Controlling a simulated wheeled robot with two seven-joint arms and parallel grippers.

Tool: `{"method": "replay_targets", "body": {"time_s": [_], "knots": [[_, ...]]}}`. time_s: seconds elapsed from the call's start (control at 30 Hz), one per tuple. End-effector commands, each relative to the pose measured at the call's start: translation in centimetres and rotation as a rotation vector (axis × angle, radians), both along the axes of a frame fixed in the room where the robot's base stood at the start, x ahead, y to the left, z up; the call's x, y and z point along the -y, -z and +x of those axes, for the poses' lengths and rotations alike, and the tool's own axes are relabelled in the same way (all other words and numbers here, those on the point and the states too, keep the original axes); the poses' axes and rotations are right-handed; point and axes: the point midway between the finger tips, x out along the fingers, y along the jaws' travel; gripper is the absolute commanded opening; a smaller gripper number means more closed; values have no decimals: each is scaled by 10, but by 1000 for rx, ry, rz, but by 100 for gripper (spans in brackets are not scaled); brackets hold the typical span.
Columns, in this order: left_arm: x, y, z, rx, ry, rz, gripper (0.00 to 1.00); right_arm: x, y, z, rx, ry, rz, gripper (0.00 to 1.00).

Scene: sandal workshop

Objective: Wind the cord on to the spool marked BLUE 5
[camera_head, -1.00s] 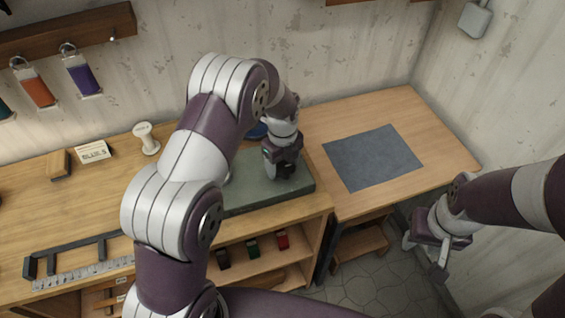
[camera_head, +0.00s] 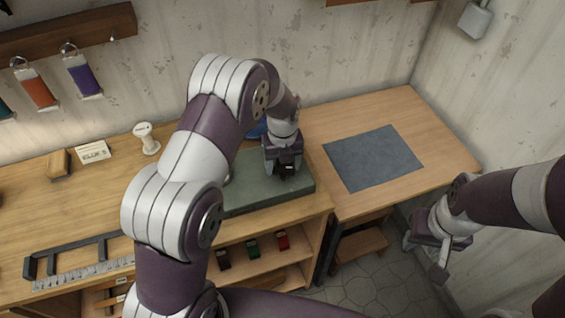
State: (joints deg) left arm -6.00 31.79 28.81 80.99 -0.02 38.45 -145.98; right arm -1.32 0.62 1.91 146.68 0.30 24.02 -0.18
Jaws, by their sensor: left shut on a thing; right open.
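A pale spool (camera_head: 147,139) stands upright at the back of the wooden bench, beside a small white card (camera_head: 93,152) whose print seems to read BLUE 5. A blue thing (camera_head: 256,130), perhaps the cord, shows only in part behind my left arm. My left gripper (camera_head: 286,173) points down low over the green-grey mat (camera_head: 250,197), right of the spool. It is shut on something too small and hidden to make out. My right gripper (camera_head: 430,257) is open and empty, over the floor at the right, away from the bench.
A side table with a grey sheet (camera_head: 373,157) stands at the right, otherwise clear. A dark frame (camera_head: 75,255) and a ruler (camera_head: 85,272) lie at the front left. A wooden block (camera_head: 59,164) sits beside the card. Coloured tags (camera_head: 82,76) hang on the wall.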

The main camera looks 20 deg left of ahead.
Motion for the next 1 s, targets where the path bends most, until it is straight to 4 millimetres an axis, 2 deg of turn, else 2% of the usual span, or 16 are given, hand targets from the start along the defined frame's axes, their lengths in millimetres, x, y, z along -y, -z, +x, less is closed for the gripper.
{"method": "replay_targets", "body": {"time_s": [0.9,0.93,1.0], "knots": [[1,-2,3,10,25,-2,36,0,0,0,0,0,0,43],[1,-2,3,10,25,-2,70,0,0,0,0,0,0,43],[1,-2,2,9,25,-1,93,0,0,0,0,0,0,43]]}}
